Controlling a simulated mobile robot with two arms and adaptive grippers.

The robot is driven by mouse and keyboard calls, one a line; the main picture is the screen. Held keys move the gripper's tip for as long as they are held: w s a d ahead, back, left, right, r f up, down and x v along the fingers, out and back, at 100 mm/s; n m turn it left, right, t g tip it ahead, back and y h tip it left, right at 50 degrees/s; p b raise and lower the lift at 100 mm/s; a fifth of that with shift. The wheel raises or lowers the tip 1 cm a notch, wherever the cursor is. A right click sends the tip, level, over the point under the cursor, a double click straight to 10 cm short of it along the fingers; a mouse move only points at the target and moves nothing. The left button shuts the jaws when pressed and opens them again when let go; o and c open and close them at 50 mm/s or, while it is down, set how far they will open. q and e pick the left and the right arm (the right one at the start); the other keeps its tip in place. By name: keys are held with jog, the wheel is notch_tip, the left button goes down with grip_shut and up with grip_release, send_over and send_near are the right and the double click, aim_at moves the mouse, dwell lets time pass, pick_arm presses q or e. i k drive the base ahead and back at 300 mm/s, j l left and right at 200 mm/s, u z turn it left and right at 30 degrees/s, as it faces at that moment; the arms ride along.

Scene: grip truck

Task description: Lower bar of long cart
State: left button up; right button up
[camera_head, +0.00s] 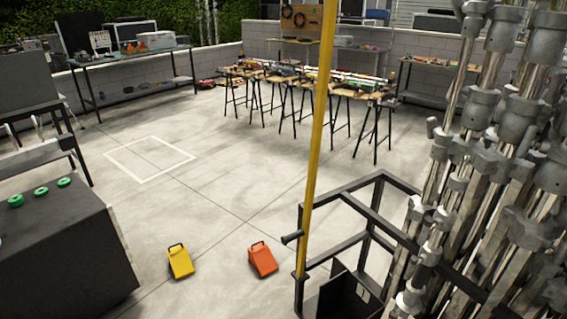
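A long yellow bar (317,140) stands almost upright, leaning slightly right at its top, which leaves the top of the picture. Its lower end meets the corner of a dark metal frame (403,184), probably the long cart. A short dark peg or handle (291,238) sticks out left beside the bar's lower part. Many upright grey metal poles with clamps (520,115) fill the right side and hide part of the frame. Neither of my grippers shows in this view.
A yellow wedge (180,262) and an orange wedge (262,260) lie on the floor left of the frame. A dark box-like bench (65,245) stands at lower left. Work tables (300,80) stand further back. The concrete floor between has a white marked square (150,158) and is mostly clear.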

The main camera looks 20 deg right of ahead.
aim_at(331, 9)
jog(key=i+j+z, duration=0.1)
jog(key=i+z, duration=0.15)
jog(key=i, duration=0.25)
jog(key=i+j+z, duration=0.15)
jog(key=i+z, duration=0.15)
jog(key=i, duration=0.25)
